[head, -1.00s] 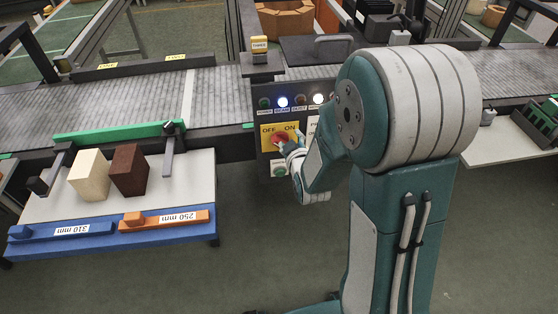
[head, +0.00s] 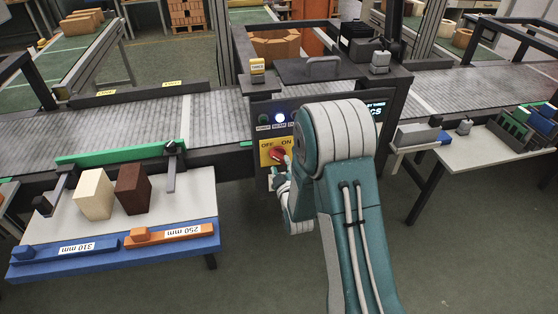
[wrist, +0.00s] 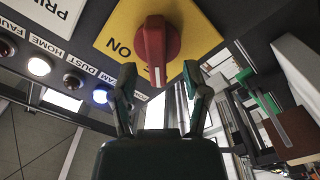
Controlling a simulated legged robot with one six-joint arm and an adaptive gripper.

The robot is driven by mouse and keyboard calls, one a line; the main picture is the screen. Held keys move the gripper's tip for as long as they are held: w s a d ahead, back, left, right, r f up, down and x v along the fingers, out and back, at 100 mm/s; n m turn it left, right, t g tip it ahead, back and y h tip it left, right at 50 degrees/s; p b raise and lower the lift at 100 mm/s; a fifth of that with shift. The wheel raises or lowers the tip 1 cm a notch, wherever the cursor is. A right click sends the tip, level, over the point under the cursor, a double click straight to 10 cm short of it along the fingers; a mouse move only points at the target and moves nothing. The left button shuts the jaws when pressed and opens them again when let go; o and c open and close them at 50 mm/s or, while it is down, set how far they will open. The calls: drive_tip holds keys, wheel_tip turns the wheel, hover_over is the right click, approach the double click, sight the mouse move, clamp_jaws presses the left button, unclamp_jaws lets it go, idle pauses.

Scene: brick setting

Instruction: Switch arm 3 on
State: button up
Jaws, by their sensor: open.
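A red rotary knob (head: 277,153) sits on a yellow plate (head: 266,158) marked OFF and ON, on the dark front panel of the conveyor machine. In the wrist view the knob (wrist: 158,45) fills the top middle, and its white mark points down, away from the ON label at its left. I cannot tell if the fingers touch the knob. In the head view my gripper (head: 283,168) is just below and right of the knob, partly hidden by my arm.
Indicator lamps (head: 280,118) sit above the plate; one glows blue-white. Left is a side table (head: 130,229) with cream and brown blocks. Right is another table (head: 488,153). Grey floor is open in front.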

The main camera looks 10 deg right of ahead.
drive_tip(key=shift+w+a, duration=0.1)
drive_tip(key=shift+w, duration=0.95)
drive_tip(key=shift+w+d, duration=0.3)
clamp_jaws()
drive_tip(key=shift+a, duration=0.1)
